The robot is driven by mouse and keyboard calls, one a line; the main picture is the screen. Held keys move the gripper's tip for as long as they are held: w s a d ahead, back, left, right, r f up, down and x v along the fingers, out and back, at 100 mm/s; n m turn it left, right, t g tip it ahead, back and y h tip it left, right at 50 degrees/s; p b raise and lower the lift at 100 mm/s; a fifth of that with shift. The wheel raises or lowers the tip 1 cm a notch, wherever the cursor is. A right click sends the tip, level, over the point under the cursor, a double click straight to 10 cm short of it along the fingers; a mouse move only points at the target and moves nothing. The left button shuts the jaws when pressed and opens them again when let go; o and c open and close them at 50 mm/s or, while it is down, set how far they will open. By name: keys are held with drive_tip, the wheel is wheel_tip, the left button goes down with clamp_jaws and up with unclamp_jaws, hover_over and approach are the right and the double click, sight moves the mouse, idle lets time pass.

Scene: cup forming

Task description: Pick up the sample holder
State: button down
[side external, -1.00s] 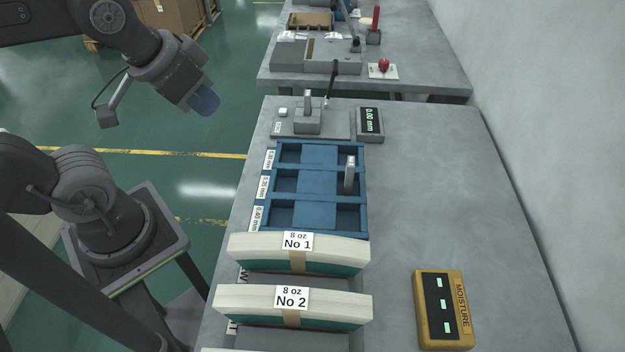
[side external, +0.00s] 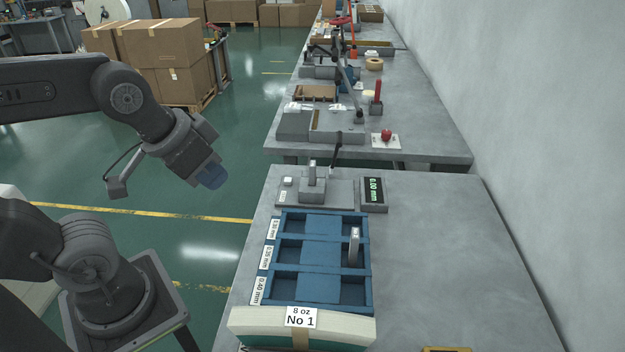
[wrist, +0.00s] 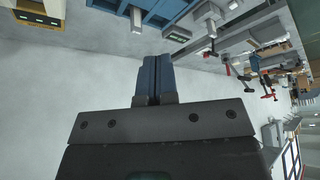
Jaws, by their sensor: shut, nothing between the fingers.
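A blue tray (side external: 318,225) with three labelled rows of compartments lies on the near grey bench. A small grey metal piece (side external: 354,246) stands upright at the right side of its middle row; it looks like the sample holder, but I cannot tell for sure. My gripper (side external: 212,177) hangs in the air left of the bench, well apart from the tray and the grey piece. In the wrist view my blue fingers (wrist: 157,62) are together with nothing between them. The tray also shows at the top of the wrist view (wrist: 160,13).
A grey gauge with a lever (side external: 313,186) and a 0.00 mm display (side external: 374,192) stand behind the tray. A pale stack labelled 8 oz No 1 (side external: 270,323) lies in front. The bench right of the tray is clear up to the wall (side external: 530,130).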

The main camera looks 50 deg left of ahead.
drive_tip(key=c, duration=1.8)
unclamp_jaws()
drive_tip(key=o, duration=0.8)
drive_tip(key=n+g+y, duration=0.2)
drive_tip(key=n+y, duration=0.1)
drive_tip(key=n, duration=0.6)
hover_over(313, 164)
drive_tip(key=s+d, duration=0.3)
wheel_tip(313, 164, down, 10)
drive_tip(key=x, duration=1.4)
drive_tip(key=shift+s+a+f, duration=0.1)
drive_tip(key=shift+s+f, duration=0.15)
drive_tip(key=shift+s, duration=0.05)
